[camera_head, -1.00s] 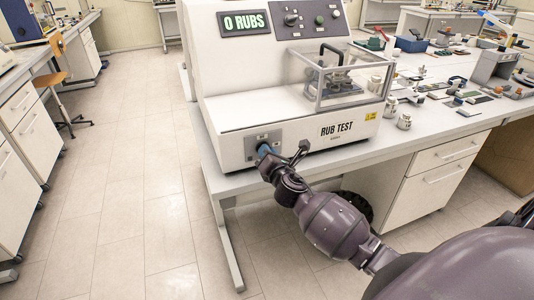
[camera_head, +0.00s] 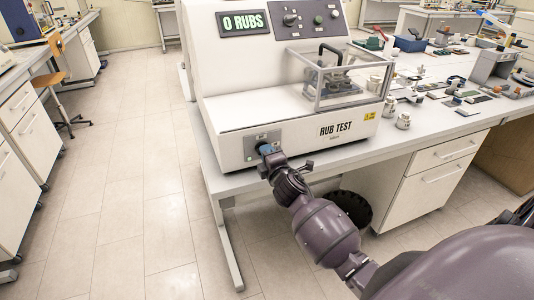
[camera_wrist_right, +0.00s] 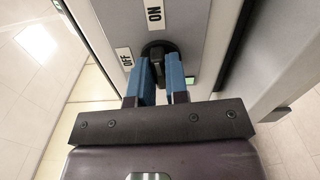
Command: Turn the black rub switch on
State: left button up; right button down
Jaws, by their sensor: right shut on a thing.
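The white rub test machine (camera_head: 300,125) stands on the bench. In the right wrist view, the black rub switch (camera_wrist_right: 158,48) sits on its grey front panel, between an "OFF" label (camera_wrist_right: 125,58) and an "ON" label (camera_wrist_right: 154,15). My right gripper (camera_wrist_right: 161,72) has its two blue fingers closed on either side of the switch's handle. In the head view, my right gripper (camera_head: 265,150) is at the machine's lower left front, and hides most of the switch. Fingers and gripper partly cover the handle, so I cannot tell its exact setting. My left gripper is not in view.
The machine's display (camera_head: 243,23) reads "0 RUBS". A clear box (camera_head: 345,80) covers the rubbing part. Small jars (camera_head: 404,121) and samples lie on the bench to the right. The floor (camera_head: 130,200) on the left is clear.

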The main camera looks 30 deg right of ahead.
jog(key=shift+m, duration=0.6)
jog(key=c, duration=1.1)
grip_release()
jog(key=shift+s, duration=0.1)
jog(key=v, duration=1)
jog(key=shift+s+a, duration=0.2)
jog(key=shift+s, duration=0.05)
